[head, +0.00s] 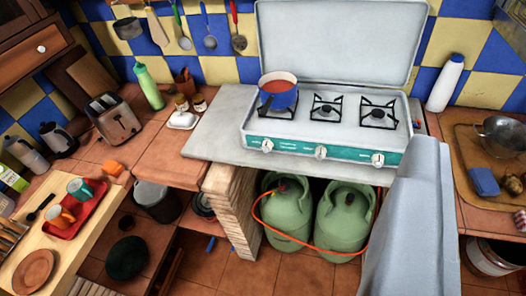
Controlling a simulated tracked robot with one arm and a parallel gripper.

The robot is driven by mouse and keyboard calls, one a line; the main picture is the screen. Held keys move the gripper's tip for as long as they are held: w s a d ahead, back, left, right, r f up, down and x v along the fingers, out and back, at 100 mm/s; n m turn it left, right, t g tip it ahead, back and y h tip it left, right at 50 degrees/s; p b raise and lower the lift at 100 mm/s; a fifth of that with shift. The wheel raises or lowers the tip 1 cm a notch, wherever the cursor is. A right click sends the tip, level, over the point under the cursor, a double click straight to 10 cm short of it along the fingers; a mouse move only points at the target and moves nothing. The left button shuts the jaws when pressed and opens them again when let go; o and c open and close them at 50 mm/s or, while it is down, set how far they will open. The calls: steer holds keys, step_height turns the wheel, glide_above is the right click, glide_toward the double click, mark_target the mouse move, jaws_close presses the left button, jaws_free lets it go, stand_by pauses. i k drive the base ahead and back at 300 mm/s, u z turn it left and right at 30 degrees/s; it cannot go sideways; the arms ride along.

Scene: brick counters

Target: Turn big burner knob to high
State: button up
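A white gas stove (335,126) with a raised lid stands on a grey slab at the back middle. Its teal front strip carries three white knobs: a left knob (267,145), a middle knob (320,151) and a right knob (377,158). A blue pot (280,98) with reddish contents covers the left burner. The middle burner (326,108) and right burner (377,112) are bare, and the right grate looks larger than the middle one. The knob markings are too small to read. My gripper's fingers do not show; a grey part of my arm rises at lower right, just below the right knob.
Two green gas bottles (290,212) with an orange hose stand under the slab. A white bottle (445,83) stands right of the stove. A toaster (115,119) and a red tray (78,207) are at left. A metal colander (502,135) sits on the right counter.

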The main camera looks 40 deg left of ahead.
mark_target(267, 144)
steer(key=u, duration=0.05)
steer(key=i, duration=1)
steer(key=z, duration=0.05)
